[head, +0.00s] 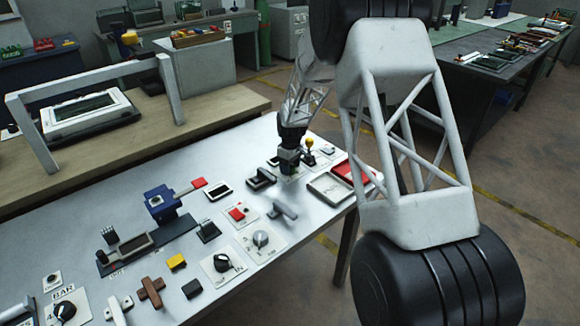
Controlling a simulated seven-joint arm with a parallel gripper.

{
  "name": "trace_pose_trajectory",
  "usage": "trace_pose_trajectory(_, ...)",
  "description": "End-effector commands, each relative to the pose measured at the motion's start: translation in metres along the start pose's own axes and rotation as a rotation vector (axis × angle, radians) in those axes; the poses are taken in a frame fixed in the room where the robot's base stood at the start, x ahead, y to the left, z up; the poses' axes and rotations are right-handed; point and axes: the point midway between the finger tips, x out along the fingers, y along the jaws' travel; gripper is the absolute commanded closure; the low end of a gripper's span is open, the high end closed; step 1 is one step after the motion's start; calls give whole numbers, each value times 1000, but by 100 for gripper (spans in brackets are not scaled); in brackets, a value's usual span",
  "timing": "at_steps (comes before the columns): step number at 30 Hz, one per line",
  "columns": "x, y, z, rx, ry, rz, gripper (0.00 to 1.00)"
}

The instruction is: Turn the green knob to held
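My gripper (289,167) points down at the far right part of the grey table, low over a small pale plate. It is small and dark here, and I cannot tell whether its fingers are open or shut. I cannot make out a green knob anywhere on the table. The spot right under my gripper is covered by it. No "held" mark can be read.
A yellow-topped lever (309,144) stands close right of my gripper, and a red-lined tray (331,187) lies in front. A black handle block (261,179) is at left. A grey knob (261,239) and black knob (223,263) sit nearer on white plates.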

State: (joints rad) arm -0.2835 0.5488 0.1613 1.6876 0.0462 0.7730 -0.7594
Motion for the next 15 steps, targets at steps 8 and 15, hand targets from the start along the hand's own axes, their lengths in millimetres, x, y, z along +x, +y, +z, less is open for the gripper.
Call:
trace_pose_trajectory(8, 0, 0, 0, 0, 0, 0, 76)
trace_pose_trajectory(15, 0, 0, 0, 22, 1, 0, 76)
